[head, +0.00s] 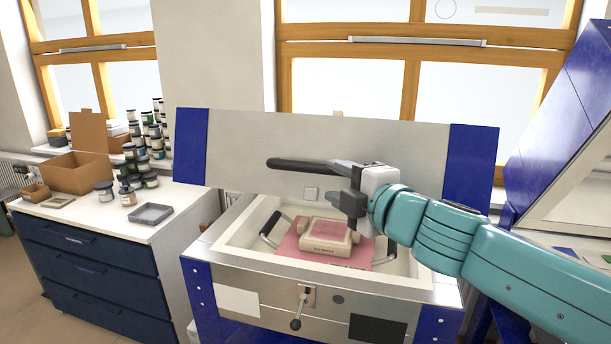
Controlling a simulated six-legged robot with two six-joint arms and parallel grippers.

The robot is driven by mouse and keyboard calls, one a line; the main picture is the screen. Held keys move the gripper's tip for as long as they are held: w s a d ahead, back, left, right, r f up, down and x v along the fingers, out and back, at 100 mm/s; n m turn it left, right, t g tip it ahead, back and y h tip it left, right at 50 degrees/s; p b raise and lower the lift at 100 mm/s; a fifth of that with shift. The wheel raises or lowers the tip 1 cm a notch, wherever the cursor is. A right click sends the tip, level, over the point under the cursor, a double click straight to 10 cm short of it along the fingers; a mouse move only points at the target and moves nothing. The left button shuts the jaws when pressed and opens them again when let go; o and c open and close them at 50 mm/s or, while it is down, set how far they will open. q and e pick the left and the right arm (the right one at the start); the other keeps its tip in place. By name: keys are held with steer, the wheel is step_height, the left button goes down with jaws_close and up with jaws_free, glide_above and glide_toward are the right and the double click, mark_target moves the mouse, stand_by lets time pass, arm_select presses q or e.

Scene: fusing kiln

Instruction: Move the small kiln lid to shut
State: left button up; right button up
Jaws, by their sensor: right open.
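The small kiln (236,272) stands in the middle with its lid (250,150) raised, a wide pale panel with blue ends standing upright at the back. A dark bar handle (298,165) runs across the lid's face. My right gripper (342,185) comes in from the right and is open in front of the lid, at the handle's right part. It hides that end of the handle, and I cannot tell whether the fingers touch it. My left gripper is not in view.
Inside the kiln, a pale mould (325,241) with pink on top sits on a pink sheet (290,250). A lever (298,312) is on the kiln's front. Left is a drawer cabinet (85,257) with a cardboard box (80,172), jars and a grey tray (151,213).

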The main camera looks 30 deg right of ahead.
mark_target(311, 169)
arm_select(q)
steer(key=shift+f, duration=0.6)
arm_select(e)
steer(key=w, duration=0.7)
steer(key=w+f, duration=0.1)
steer(key=w, duration=0.3)
steer(key=shift+d, duration=0.4)
